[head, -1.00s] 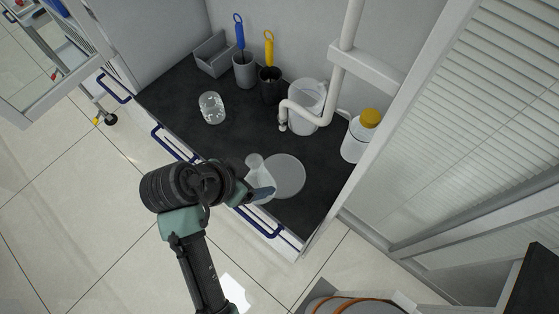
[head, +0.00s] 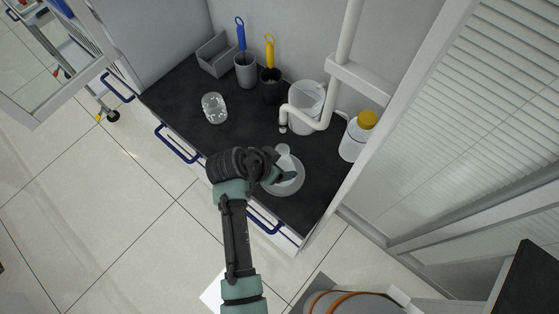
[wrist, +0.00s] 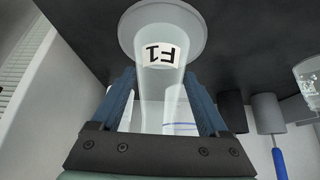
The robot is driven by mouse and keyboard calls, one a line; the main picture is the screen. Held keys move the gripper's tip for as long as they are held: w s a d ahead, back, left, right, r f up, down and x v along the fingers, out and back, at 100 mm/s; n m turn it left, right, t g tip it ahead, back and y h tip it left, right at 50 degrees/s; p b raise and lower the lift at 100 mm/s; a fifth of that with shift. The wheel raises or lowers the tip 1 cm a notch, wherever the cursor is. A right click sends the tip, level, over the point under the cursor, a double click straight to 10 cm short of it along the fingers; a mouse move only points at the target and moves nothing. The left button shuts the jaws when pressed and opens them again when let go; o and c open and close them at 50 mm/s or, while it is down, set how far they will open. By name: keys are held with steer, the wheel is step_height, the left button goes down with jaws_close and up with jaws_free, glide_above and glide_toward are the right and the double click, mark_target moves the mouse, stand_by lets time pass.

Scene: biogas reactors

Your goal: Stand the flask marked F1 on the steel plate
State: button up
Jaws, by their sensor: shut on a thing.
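My gripper (head: 284,176) is shut on the clear flask (head: 286,162), seen over the steel plate in the head view. In the wrist view, the blue fingers of my gripper (wrist: 160,88) stand on both sides of the flask (wrist: 159,85), whose F1 label reads upside down. The round grey steel plate (head: 297,187) lies on the dark worktop near its front right. It also shows in the wrist view (wrist: 198,42), behind the flask's base. The flask looks about upright. I cannot tell whether its base touches the plate.
A clear glass vessel (head: 214,108) stands left on the worktop. A grey bin (head: 216,55), blue brush (head: 241,42) and yellow brush (head: 270,52) are at the back. A white pipe (head: 312,122), a clear jar (head: 303,96) and a yellow-capped bottle (head: 354,143) stand beyond the plate.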

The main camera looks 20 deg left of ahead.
steer(key=o, duration=1.3)
steer(key=shift+f, duration=0.1)
steer(key=shift+r, duration=0.2)
steer(key=v, duration=1.1)
steer(key=shift+s+a+r, duration=0.15)
steer(key=shift+s+r, duration=0.05)
steer(key=shift+r, duration=0.15)
steer(key=shift+s, duration=0.1)
